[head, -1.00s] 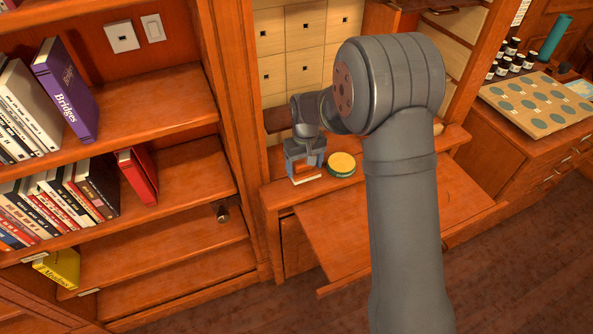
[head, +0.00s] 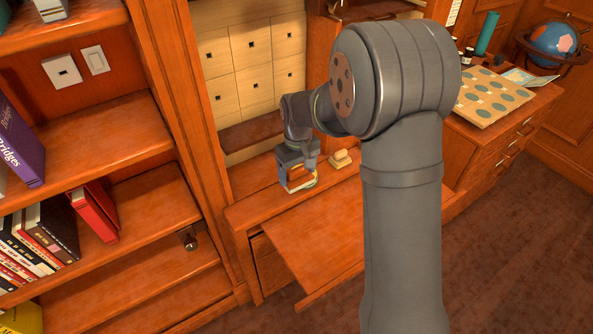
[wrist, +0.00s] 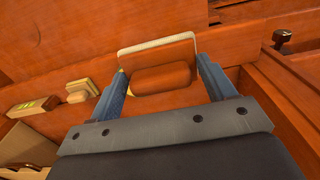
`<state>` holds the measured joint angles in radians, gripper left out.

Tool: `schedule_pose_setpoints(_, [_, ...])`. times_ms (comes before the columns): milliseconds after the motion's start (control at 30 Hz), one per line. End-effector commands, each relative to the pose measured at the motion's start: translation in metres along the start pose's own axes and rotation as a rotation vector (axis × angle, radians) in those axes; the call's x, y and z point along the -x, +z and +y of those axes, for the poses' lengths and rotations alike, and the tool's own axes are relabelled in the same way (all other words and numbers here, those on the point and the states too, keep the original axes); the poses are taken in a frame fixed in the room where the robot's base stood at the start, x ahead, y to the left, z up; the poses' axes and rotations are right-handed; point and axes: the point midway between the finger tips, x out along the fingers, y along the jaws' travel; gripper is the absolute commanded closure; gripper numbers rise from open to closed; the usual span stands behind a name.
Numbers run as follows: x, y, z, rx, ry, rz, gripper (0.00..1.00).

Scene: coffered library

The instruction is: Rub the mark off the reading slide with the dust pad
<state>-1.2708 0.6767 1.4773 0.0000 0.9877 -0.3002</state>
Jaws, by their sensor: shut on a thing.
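My gripper (head: 297,184) is shut on the dust pad (wrist: 162,78), a brown rounded grip on a flat plate with a white edge. In the wrist view it sits between my two blue fingers. The reading slide (head: 310,240), taken to be the wooden pull-out board, lies in front of and below the ledge. My arm hides its right part. I can make out no mark on it.
A small beige block (head: 341,159) stands on the ledge right of my gripper; it also shows in the wrist view (wrist: 80,90). A yellow-labelled block (wrist: 33,106) lies near it there. Bookshelves (head: 110,130) rise on the left. The visible part of the slide is clear.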

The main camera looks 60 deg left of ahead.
Motion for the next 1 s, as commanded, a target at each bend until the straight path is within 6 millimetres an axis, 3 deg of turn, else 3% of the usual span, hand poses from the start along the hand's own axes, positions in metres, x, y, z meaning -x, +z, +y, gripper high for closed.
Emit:
schedule_pose_setpoints(167, [-0.003,0.001,0.011,-0.004,0.000,-0.001,0.43])
schedule_pose_setpoints(267, [-0.010,0.002,0.035,-0.007,0.000,-0.001,0.43])
schedule_pose_setpoints(467, [-0.036,0.017,0.121,-0.011,-0.001,-0.002,0.43])
schedule_pose_setpoints(700, [-0.071,0.057,0.226,-0.010,-0.002,-0.002,0.43])
schedule_pose_setpoints(900, [-0.092,0.091,0.285,-0.006,-0.001,0.000,0.43])
schedule_pose_setpoints(1000, [-0.098,0.102,0.301,-0.004,0.000,0.000,0.43])
